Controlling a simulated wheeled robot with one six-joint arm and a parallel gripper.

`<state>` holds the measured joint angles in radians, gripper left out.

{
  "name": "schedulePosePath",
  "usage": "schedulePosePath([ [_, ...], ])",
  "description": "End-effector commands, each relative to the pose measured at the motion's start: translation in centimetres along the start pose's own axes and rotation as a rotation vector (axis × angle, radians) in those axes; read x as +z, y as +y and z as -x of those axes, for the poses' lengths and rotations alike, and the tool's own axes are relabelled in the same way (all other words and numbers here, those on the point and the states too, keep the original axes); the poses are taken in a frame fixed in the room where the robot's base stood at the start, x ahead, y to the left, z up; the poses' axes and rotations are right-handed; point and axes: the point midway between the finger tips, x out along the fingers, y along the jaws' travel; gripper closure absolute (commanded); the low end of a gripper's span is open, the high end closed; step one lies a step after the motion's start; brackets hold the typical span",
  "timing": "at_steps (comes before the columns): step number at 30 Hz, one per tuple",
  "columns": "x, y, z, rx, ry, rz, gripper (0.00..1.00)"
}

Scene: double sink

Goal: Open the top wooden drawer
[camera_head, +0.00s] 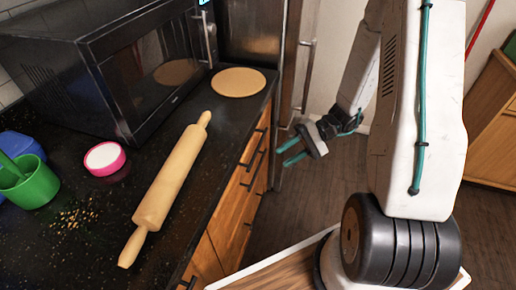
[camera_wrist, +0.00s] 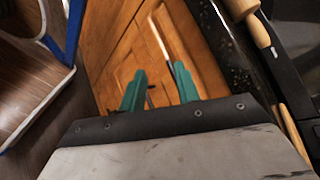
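The wooden drawer fronts (camera_head: 250,148) lie under the dark counter's right edge in the head view, with several dark bar handles. They are seen at a steep angle, and all look closed. My gripper (camera_head: 283,155) is to the right of these fronts, apart from them in the head view, with its teal fingers pointing left toward them. In the wrist view my gripper (camera_wrist: 160,82) faces an orange wooden front (camera_wrist: 120,55). A thin pale bar shows beyond the right finger; I cannot tell whether a finger touches anything.
A rolling pin (camera_head: 168,187), a round wooden board (camera_head: 238,82), a pink-rimmed bowl (camera_head: 105,158), a green cup (camera_head: 32,182) and a microwave (camera_head: 120,70) are on the counter. A tall metal fridge-like door stands behind my gripper. Brown floor is clear below it.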

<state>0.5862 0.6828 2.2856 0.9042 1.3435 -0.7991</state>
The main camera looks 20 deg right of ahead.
Motion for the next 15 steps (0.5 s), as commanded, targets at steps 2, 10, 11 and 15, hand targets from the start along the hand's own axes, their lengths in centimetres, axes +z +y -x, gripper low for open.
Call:
schedulePosePath([
  [2,-2.1,1.0,-0.2,-0.091,0.04,0.026,0.68],
  [10,-8.1,0.1,0.8,-0.269,0.257,0.296,0.68],
  [11,-8.4,-0.2,1.0,-0.273,0.274,0.326,0.68],
  [15,-8.6,-0.6,1.2,-0.276,0.306,0.422,0.68],
])
